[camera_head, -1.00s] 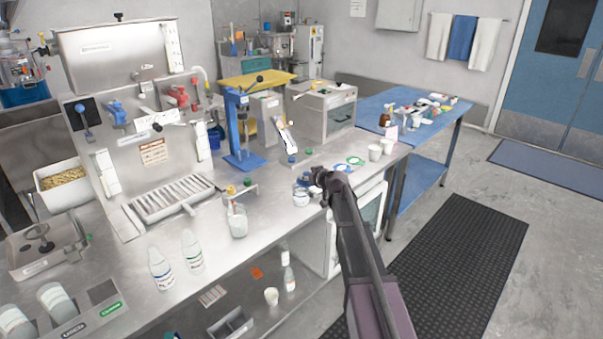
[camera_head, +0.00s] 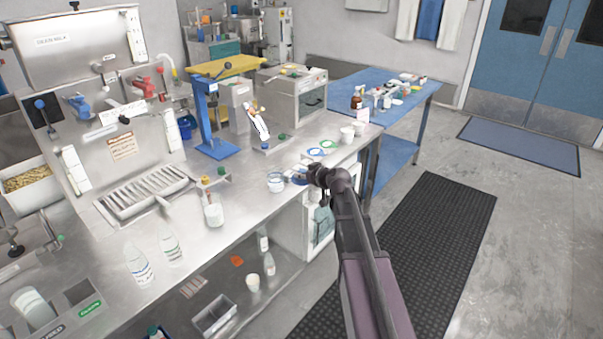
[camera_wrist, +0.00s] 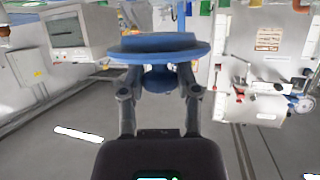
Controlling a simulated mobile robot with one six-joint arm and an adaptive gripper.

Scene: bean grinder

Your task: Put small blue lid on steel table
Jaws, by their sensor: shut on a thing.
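My gripper (camera_wrist: 158,85) is shut on the small blue lid (camera_wrist: 160,45), which shows large in the wrist view between the two fingers. In the head view my gripper (camera_head: 318,178) is at the front edge of the steel table (camera_head: 215,255), and a bit of the blue lid (camera_head: 299,179) shows just left of it. The lid appears held near the edge, by a clear jar (camera_head: 275,184) with white contents. I cannot tell whether the lid touches the table.
Blue and green rings (camera_head: 318,151) and white cups (camera_head: 347,134) lie behind my gripper. A jar (camera_head: 213,214) and bottles (camera_head: 138,265) stand to the left. A blue press (camera_head: 208,125) stands farther back. Bare steel lies between the jars and the front edge.

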